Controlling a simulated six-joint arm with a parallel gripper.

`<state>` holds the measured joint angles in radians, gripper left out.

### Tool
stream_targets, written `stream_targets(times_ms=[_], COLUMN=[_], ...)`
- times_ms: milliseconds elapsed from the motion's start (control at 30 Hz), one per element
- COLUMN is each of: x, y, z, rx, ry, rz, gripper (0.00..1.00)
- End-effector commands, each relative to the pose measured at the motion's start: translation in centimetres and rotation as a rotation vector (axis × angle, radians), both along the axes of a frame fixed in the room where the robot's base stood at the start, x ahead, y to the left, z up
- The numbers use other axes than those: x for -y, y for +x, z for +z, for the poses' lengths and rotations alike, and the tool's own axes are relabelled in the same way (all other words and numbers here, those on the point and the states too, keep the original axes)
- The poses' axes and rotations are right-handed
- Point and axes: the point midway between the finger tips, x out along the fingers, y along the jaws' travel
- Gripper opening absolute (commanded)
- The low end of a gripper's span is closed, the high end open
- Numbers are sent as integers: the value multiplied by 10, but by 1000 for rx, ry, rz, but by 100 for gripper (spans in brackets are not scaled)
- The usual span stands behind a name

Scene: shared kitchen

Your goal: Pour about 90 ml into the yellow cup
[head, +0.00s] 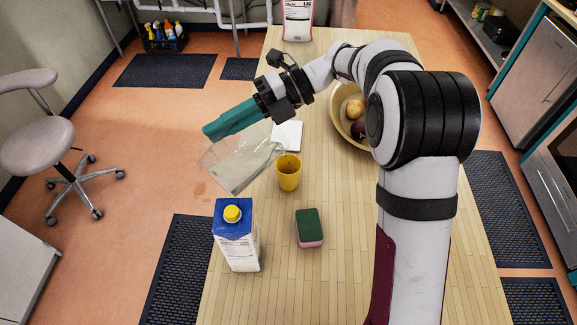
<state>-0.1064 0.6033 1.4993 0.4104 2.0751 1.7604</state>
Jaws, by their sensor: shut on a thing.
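The yellow cup (288,175) stands upright on the wooden table. Its inside looks darker, but I cannot tell whether it holds liquid. My gripper (214,130), with teal fingers, is to the upper left of the cup. It is shut on a clear see-through container (240,165), which hangs tilted beside the cup with its right end near the cup's rim. I cannot tell whether they touch. The container's lower part looks greyish; its liquid level is unclear, and no stream is visible. The fingers hide its upper part.
A blue-and-white carton (238,248) with a yellow cap stands at the table's front left. A green-and-pink sponge (309,228) lies right of it. A white flat item (287,135) lies behind the cup. A bowl (340,121) of produce is partly hidden by my arm.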

Motion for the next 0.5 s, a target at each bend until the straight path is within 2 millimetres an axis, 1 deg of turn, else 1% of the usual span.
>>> stream_targets(times_ms=[500], x=[4], y=[5], z=[-9], rx=[-20], ry=[17], rz=[-1], gripper=[0])
